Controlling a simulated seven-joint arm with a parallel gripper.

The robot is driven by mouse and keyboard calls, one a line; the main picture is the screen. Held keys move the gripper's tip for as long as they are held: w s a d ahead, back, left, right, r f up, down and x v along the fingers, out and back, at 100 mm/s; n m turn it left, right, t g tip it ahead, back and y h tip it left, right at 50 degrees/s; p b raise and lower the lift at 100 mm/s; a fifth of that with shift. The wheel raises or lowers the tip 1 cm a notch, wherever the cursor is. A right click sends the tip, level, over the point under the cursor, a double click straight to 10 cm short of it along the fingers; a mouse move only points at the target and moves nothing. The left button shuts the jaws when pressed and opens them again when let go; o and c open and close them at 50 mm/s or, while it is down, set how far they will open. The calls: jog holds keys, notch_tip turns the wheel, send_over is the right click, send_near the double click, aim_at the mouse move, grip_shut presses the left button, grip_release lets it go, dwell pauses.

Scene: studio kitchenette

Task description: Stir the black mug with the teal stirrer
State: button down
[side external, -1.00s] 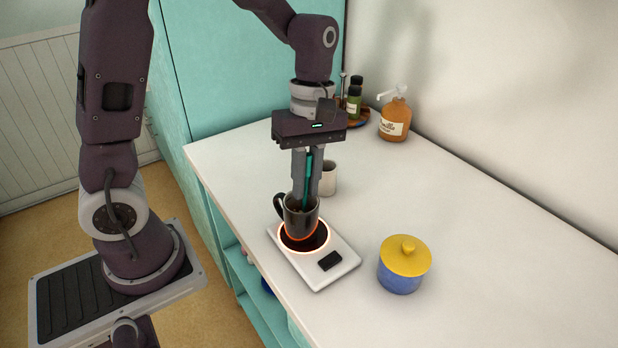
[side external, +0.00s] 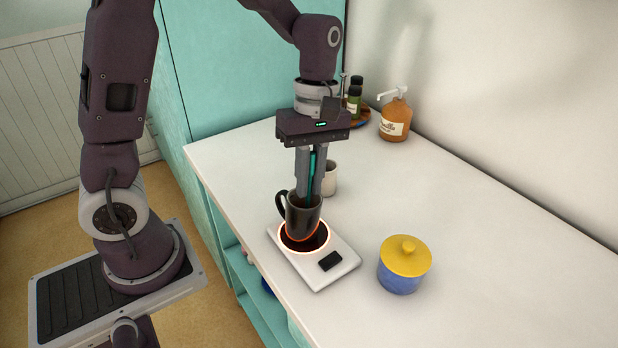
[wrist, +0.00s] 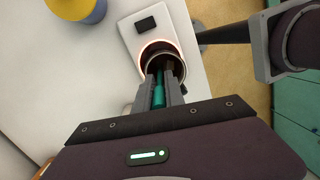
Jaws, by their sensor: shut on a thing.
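The black mug (side external: 303,218) stands on a white hot plate (side external: 345,268) with a glowing orange ring, its handle toward the left. My gripper (side external: 311,192) points straight down over the mug, its fingertips at the rim. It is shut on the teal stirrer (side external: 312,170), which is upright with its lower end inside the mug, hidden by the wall. In the wrist view, the teal stirrer (wrist: 159,92) shows between the fingers and the mug's opening (wrist: 168,58) lies just beyond. The mug's contents are hard to make out.
A blue pot with a yellow lid (side external: 404,265) stands right of the hot plate. A white cup (side external: 330,179) is close behind the gripper. An orange pump bottle (side external: 395,120) and dark bottles (side external: 354,98) stand at the back.

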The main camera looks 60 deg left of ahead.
jog(key=shift+s+f, duration=0.1)
jog(key=r, duration=0.2)
jog(key=w+r, duration=0.1)
jog(key=r, duration=0.2)
jog(key=a+r, duration=0.1)
jog(key=r, duration=0.2)
jog(key=shift+w+r, duration=0.15)
jog(key=shift+w, duration=0.1)
jog(key=shift+r, duration=0.15)
dwell(0.5)
jog(key=shift+r, duration=2.5)
